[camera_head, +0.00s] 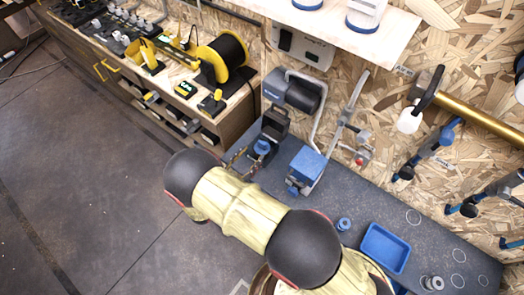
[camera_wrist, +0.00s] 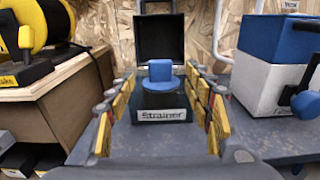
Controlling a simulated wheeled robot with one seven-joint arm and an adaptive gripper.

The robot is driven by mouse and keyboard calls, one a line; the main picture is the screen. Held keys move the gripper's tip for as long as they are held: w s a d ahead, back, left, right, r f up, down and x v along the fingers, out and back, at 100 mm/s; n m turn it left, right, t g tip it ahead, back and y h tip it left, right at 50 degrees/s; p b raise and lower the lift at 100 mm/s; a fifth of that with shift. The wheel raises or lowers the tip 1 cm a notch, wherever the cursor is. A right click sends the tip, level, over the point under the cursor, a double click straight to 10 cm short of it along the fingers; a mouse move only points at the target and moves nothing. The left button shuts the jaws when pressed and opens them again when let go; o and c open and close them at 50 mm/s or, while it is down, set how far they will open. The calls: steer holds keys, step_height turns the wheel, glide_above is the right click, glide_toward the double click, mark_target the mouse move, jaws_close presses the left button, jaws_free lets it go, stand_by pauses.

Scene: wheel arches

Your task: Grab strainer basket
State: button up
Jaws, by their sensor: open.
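The strainer basket shows as a round blue piece with an upright blue grip (camera_wrist: 160,70) in the wrist view, sitting on a dark block (camera_wrist: 143,115) labelled "Strainer". A black, open-fronted box part stands upright behind it. In the head view the blue top (camera_head: 262,146) sits on the grey bench, at the end of my arm. My gripper (camera_wrist: 160,88) is open, its yellow-padded fingers to the left and right of the strainer, apart from the blue grip. In the head view my gripper (camera_head: 238,158) is partly hidden by my arm.
A blue-and-white box (camera_wrist: 278,65) with a blue knob stands close on the right. A wooden workbench (camera_wrist: 75,95) with a yellow reel is on the left. Pipes and the chipboard wall are behind. A blue tray (camera_head: 385,248) lies farther along the grey bench.

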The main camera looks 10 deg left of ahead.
mark_target(261, 145)
steer(key=b+x, duration=0.2)
steer(key=x, duration=0.5)
steer(key=shift+w+d, duration=0.1)
steer(key=c, duration=1.3)
